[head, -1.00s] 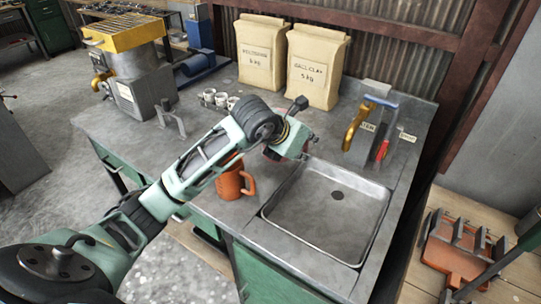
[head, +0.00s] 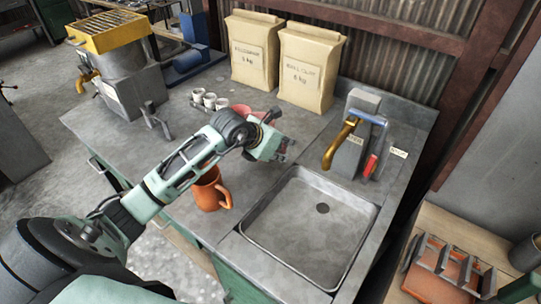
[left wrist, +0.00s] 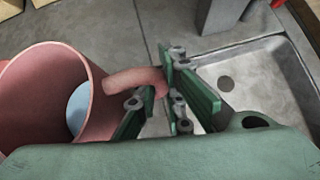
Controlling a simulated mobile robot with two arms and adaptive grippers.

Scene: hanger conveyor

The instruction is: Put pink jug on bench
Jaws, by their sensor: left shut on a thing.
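The pink jug (left wrist: 45,90) fills the left of the left wrist view, its handle pointing right; something pale blue shows inside its mouth. My left gripper (left wrist: 165,88) is shut on that handle. In the head view the left gripper (head: 276,148) is over the grey bench (head: 115,130), behind the sink's near-left corner. Only a little of the pink jug (head: 242,109) shows there, behind my wrist. Whether its base touches the bench is hidden. My right gripper is not in view.
An orange jug (head: 209,190) stands on the bench left of the sink (head: 300,225). Small white cups (head: 209,100) and two paper sacks (head: 305,68) stand at the back. A tap (head: 340,143) stands behind the sink. The bench's left part has free room.

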